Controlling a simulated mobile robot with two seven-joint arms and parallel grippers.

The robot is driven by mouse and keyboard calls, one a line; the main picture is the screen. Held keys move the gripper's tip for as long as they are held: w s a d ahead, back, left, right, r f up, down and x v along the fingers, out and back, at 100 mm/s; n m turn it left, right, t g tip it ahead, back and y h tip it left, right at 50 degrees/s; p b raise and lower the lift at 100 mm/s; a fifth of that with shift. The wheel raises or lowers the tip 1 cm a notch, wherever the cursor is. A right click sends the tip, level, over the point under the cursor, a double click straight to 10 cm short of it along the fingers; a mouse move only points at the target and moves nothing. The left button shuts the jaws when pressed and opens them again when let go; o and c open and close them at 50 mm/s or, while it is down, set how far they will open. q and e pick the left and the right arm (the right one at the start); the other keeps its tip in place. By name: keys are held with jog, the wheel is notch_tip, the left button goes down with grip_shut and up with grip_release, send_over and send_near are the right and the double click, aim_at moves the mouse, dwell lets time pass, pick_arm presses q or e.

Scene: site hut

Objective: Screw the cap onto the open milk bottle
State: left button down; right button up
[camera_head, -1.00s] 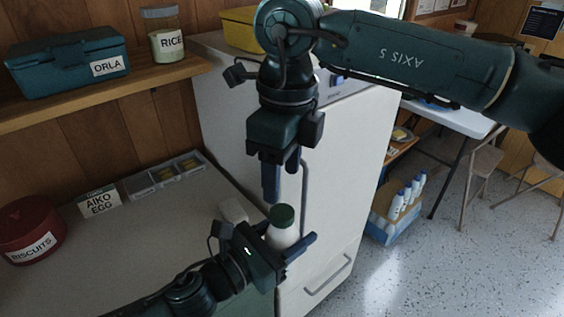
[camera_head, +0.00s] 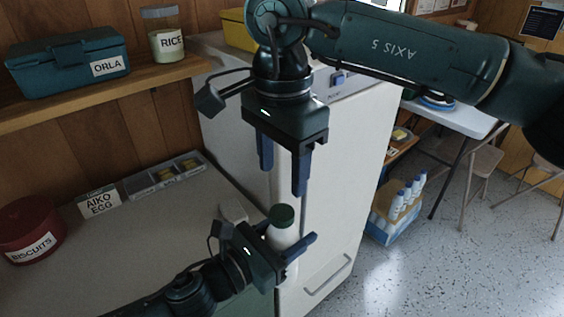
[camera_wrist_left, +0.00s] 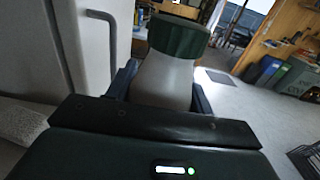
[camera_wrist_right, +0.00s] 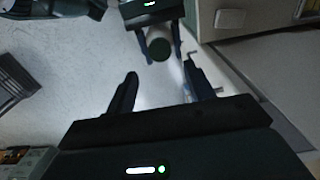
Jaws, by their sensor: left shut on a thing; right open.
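The milk bottle (camera_head: 284,237) is white and upright, with the green cap (camera_head: 281,214) sitting on its mouth. How tight the cap is cannot be seen. My left gripper (camera_head: 288,252) is shut on the bottle's body, below the cap, at the worktop's right end. The bottle (camera_wrist_left: 163,82) and cap (camera_wrist_left: 180,37) fill the middle of the left wrist view. My right gripper (camera_head: 283,178) is open and empty, pointing down above the cap and apart from it. In the right wrist view the cap (camera_wrist_right: 160,49) shows beyond its open fingers.
A white fridge (camera_head: 345,170) stands behind the bottle. A blue crate (camera_head: 378,230) of white bottles stands on the floor at right.

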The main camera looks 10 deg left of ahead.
aim_at(282, 212)
jog(key=shift+f, duration=0.1)
jog(key=shift+f, duration=3.95)
jog(key=shift+c, duration=0.2)
jog(key=c, duration=0.9)
jog(key=m, duration=0.5)
jog(key=shift+c, duration=0.3)
jog(key=o, duration=1.2)
jog(key=shift+c, duration=0.2)
jog(key=shift+r, duration=0.15)
notch_tip(282, 212, up, 12)
